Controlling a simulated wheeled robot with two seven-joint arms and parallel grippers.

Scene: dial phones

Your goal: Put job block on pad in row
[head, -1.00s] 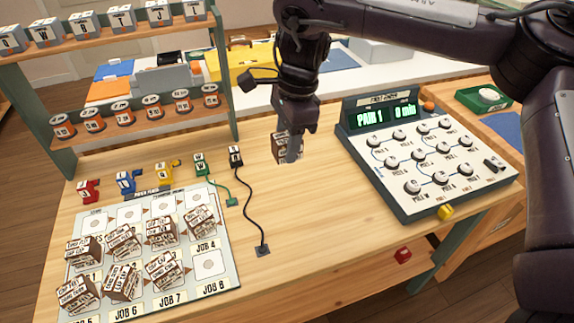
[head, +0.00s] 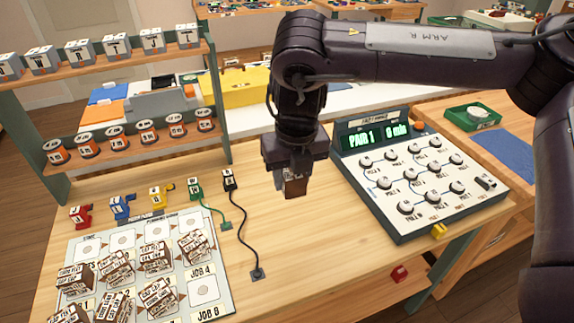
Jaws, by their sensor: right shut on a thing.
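My right gripper (head: 292,172) is shut on a brown-and-white job block (head: 295,186) and holds it over the middle of the table, to the right of the board and apart from it. The pad board (head: 216,262) lies at the table's left front. The front row is partly cut off by the frame's lower edge. My left gripper is not in view.
A console with knobs and a green display (head: 412,180) stands right of the held block. A black cable (head: 243,235) crosses the table between board and block. Coloured pieces line the board's back edge. A two-tier shelf (head: 135,148) stands behind. The table's front middle is clear.

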